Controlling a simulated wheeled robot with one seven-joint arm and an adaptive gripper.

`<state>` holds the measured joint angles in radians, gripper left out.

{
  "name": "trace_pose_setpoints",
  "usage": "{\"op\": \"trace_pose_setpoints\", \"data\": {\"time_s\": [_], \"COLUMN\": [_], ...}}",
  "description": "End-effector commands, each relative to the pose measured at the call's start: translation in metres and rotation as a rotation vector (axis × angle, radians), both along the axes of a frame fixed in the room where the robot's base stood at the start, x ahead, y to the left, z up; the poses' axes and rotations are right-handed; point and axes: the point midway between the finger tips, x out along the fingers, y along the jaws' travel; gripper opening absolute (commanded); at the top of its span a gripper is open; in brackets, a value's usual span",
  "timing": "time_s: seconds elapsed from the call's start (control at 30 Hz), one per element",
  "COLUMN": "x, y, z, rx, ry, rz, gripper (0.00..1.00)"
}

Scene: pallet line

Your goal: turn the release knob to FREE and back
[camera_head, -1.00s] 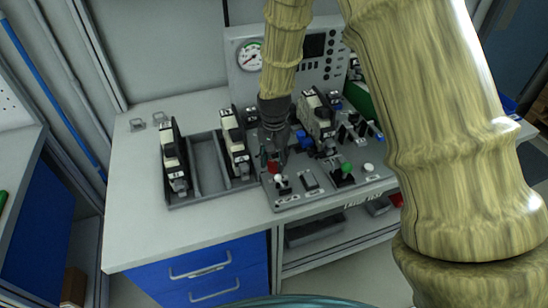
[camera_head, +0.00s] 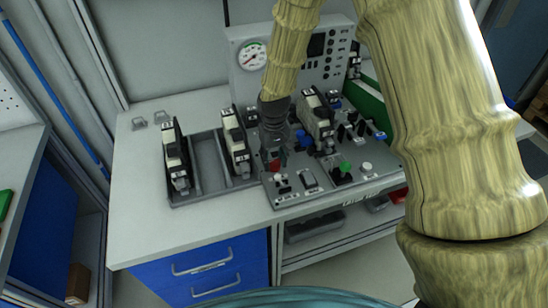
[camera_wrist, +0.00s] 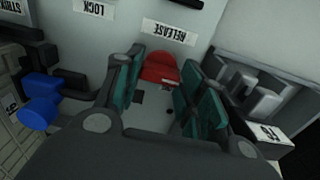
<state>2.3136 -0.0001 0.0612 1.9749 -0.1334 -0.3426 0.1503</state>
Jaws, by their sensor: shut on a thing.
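The release knob is red (camera_wrist: 160,68) and sits beside an upside-down RELEASE label (camera_wrist: 170,33) in the wrist view. My gripper (camera_wrist: 160,82) has its green-padded fingers on either side of the knob and is shut on it. In the head view the red knob (camera_head: 274,166) shows at the left of the sloped control panel (camera_head: 292,201), with my gripper (camera_head: 281,155) reaching down to it from behind. I cannot read the knob's angle, and no FREE mark is legible.
A blue knob (camera_wrist: 40,100) and a LOCK label (camera_wrist: 90,7) lie left in the wrist view. A gauge (camera_head: 253,56) is behind. The bench's left front (camera_head: 135,225) is clear.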

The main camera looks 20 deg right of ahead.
Motion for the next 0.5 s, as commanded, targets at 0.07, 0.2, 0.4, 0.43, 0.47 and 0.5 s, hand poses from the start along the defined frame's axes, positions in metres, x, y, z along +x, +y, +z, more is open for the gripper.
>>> {"op": "trace_pose_setpoints", "data": {"time_s": [0.07, 0.2, 0.4, 0.43, 0.47, 0.5], "x": [-0.0001, 0.0000, 0.0000, 0.0000, 0.0000, 0.0000], "y": [-0.0003, -0.0004, -0.0004, -0.0004, -0.0004, -0.0004], "z": [0.0001, -0.0001, -0.0002, -0.0002, -0.0001, -0.0001], "rx": [0.000, 0.000, -0.001, -0.001, -0.001, -0.001], "ry": [0.000, 0.000, 0.000, 0.000, 0.000, 0.000], "rz": [0.014, 0.029, 0.034, 0.033, 0.033, 0.033], "gripper": [0.15, 0.15, 0.15, 0.15, 0.15, 0.15]}}
